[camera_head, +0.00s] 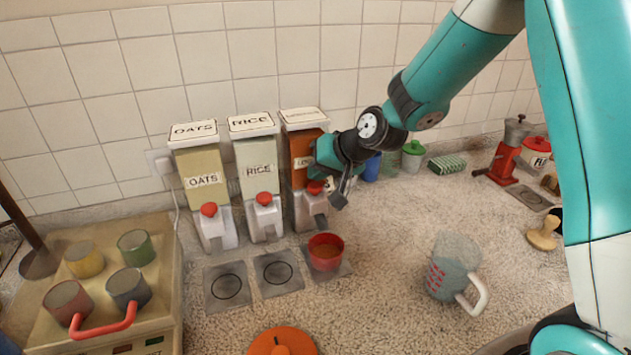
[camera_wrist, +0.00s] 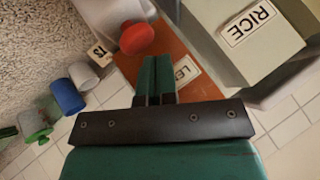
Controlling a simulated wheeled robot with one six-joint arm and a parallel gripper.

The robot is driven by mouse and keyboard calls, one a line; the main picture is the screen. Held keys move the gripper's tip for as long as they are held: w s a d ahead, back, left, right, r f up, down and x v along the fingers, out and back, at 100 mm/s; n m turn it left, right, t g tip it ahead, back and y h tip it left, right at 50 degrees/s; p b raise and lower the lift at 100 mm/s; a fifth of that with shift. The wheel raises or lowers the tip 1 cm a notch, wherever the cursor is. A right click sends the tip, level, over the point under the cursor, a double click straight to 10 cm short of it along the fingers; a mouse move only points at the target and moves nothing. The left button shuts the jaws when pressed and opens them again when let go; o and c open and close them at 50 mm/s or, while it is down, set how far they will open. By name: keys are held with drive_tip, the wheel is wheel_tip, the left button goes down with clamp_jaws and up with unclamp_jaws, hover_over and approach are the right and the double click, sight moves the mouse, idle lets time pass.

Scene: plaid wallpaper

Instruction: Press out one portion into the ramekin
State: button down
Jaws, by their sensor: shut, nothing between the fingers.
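Three dispensers stand against the tiled wall: oats (camera_head: 205,170), rice (camera_head: 256,165) and a third with orange-brown contents (camera_head: 301,150), its label partly hidden by my arm. Each has a red knob over a white spout. The third one's knob (camera_head: 316,187) also shows in the wrist view (camera_wrist: 137,38), just ahead of my fingertips. A red ramekin (camera_head: 326,260) sits below that spout; its inside looks orange-brown, and I cannot tell how full it is. My gripper (camera_head: 341,192) is shut and empty beside the third dispenser's knob; whether it touches is unclear.
Square mats (camera_head: 227,300) lie under the other spouts. A measuring jug (camera_head: 453,270) stands to the right, an orange lid (camera_head: 282,342) in front. A red press (camera_head: 506,160) and jars (camera_head: 412,157) stand at back right.

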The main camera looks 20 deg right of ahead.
drive_tip(key=shift+r, duration=0.3)
drive_tip(key=shift+r+p, duration=1.95)
drive_tip(key=shift+r, duration=0.6)
drive_tip(key=shift+f, duration=0.1)
drive_tip(key=s+a+r+n+g, duration=0.1)
drive_tip(key=s+r+n+g, duration=0.1)
drive_tip(key=s, duration=0.8)
drive_tip(key=s+a+r+n+g+b, duration=0.1)
drive_tip(key=s+a+r+n+g, duration=0.1)
drive_tip(key=s, duration=0.8)
drive_tip(key=s+a+r+n+g+h, duration=0.1)
drive_tip(key=s+n, duration=0.4)
drive_tip(key=s, duration=0.6)
drive_tip(key=shift+a+r+g+b, duration=0.45)
drive_tip(key=shift+r+g, duration=0.35)
drive_tip(key=shift+g, duration=0.4)
